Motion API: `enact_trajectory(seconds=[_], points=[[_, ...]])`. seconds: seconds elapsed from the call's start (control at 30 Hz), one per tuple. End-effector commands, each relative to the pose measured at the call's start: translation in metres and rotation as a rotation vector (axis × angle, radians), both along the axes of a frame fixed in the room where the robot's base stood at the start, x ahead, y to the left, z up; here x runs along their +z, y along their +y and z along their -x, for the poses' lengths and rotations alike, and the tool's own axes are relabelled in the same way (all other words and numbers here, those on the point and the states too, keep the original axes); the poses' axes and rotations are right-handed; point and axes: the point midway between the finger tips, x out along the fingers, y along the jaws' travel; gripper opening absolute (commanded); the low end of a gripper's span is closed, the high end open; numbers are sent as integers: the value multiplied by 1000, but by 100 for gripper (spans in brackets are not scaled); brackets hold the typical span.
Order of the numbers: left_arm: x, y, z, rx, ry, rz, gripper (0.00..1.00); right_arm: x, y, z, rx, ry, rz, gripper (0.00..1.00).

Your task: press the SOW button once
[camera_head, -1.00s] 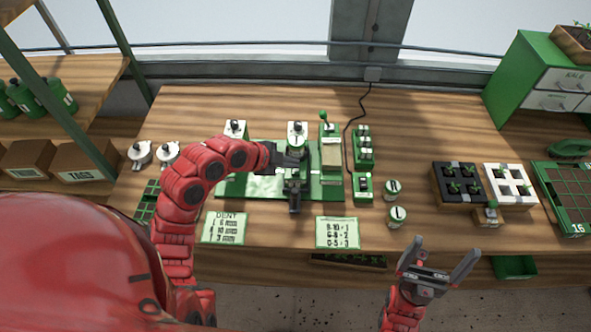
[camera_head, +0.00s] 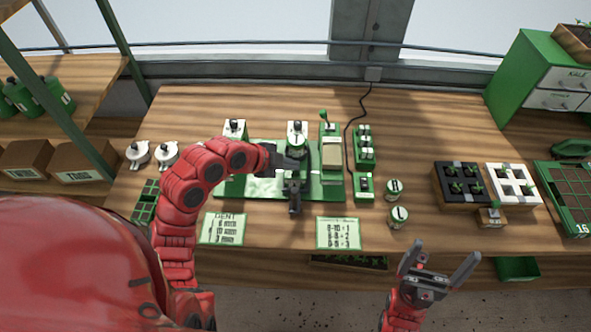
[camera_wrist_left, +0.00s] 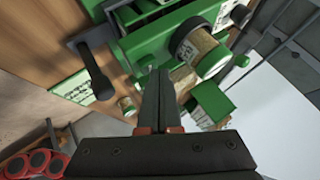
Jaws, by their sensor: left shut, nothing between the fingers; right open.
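The green seeder (camera_head: 330,190) stands in the middle of the bench, with a dark handle (camera_head: 294,198) at its front. My left gripper (camera_head: 286,160) is over the middle of the seeder, left of that box. In the left wrist view its fingers (camera_wrist_left: 160,80) are shut and empty, pointing at the seeder's green body and a round jar (camera_wrist_left: 195,45). My right gripper (camera_head: 436,270) is open and empty in front of the bench.
A taller green switch box (camera_head: 364,148) stands behind the small one, with a black cable nearby. Two jars (camera_head: 393,188) stand to the right. Two cards, including the right one (camera_head: 338,233), lie in front. Black (camera_head: 461,200) and white seedling trays are farther right.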

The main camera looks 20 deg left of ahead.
Motion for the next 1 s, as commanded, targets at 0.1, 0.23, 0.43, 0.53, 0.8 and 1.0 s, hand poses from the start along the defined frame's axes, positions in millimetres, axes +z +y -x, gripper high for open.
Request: enact_trajectory(seconds=[0.1,0.23,0.43,0.53,0.8,1.0], points=[[-2,0,0,0,0,0,0,-2,0,0,0,0,0,100],[-3,0,0,0,0,0,0,-4,0,0,0,0,0,100],[-5,0,0,0,0,0,0,-6,0,0,0,0,0,100],[-6,0,0,0,0,0,0,-7,0,0,0,0,0,100],[-8,0,0,1,0,-1,0,-9,0,0,0,0,0,100],[-7,0,0,1,0,-1,0,-9,0,0,0,0,0,100]])
